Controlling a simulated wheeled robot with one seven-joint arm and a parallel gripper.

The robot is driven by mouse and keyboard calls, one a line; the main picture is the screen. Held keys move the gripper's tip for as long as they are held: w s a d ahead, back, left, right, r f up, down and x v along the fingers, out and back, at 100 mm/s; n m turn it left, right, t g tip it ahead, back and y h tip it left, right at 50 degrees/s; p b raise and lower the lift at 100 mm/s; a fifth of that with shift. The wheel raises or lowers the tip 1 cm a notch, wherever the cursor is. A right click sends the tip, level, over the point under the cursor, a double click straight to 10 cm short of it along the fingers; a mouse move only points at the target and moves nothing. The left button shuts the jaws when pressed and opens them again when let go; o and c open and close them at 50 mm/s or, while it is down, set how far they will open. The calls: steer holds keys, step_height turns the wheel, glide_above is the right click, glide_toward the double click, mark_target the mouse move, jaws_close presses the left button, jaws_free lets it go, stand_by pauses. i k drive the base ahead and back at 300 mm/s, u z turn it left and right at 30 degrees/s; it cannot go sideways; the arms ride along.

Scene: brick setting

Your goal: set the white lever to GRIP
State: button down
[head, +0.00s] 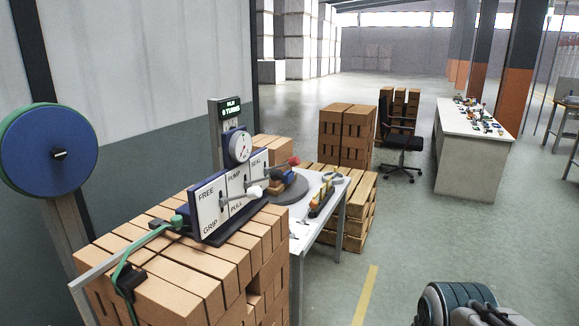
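A white panel (209,205) stands tilted on a dark base on top of the brick stack. It is lettered FREE above GRIP at the left, PUMP above PULL in the middle, and SEAL at the right. A white lever (254,191) sticks out from the panel toward the right, its stem rising from a slot beside the FREE and GRIP lettering. Its exact setting is hard to tell at this size. My gripper is not in view; only a piece of my arm shows at the bottom right, far from the panel.
A dial (238,146) and a display reading 0 TURNS (233,110) stand behind the panel. A green strap (146,240) and a blue reel (47,155) are at left. A grey table (333,215) with tools adjoins the brick stack (190,265).

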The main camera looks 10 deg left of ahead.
mark_target(256, 192)
steer(key=u, duration=0.4)
steer(key=i, duration=0.95)
steer(key=u, duration=0.75)
